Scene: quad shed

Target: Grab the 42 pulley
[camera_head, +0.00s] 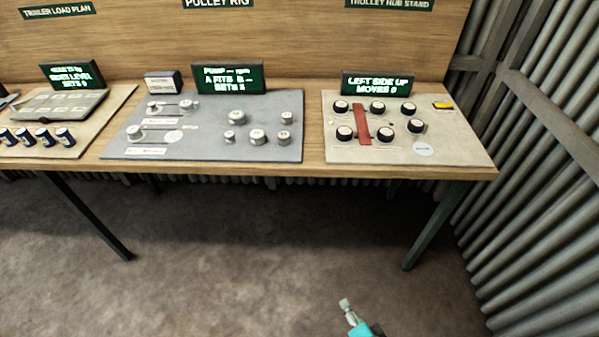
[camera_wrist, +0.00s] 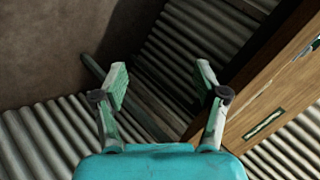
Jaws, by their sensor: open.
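The pulley rig board (camera_head: 205,150) is a blue-grey plate in the middle of the bench. Several silver pulleys stand on its right half: one at the upper middle (camera_head: 236,117), one at the upper right (camera_head: 286,118), and a lower row with a small one (camera_head: 229,136), a wider one (camera_head: 257,138) and one at the right (camera_head: 284,140). Their numbers are too small to read, so I cannot tell which is the 42 pulley. My gripper (camera_head: 346,304) is low in front of the bench, far from the pulleys. In the wrist view my gripper (camera_wrist: 160,82) is open and empty.
The wooden bench (camera_head: 312,172) also bears a trolley hub board (camera_head: 465,150) at right and a trailer board (camera_head: 100,125) at left. Display signs (camera_head: 229,79) stand behind the boards. A corrugated wall (camera_head: 540,190) closes the right side. The floor (camera_head: 230,250) in front is clear.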

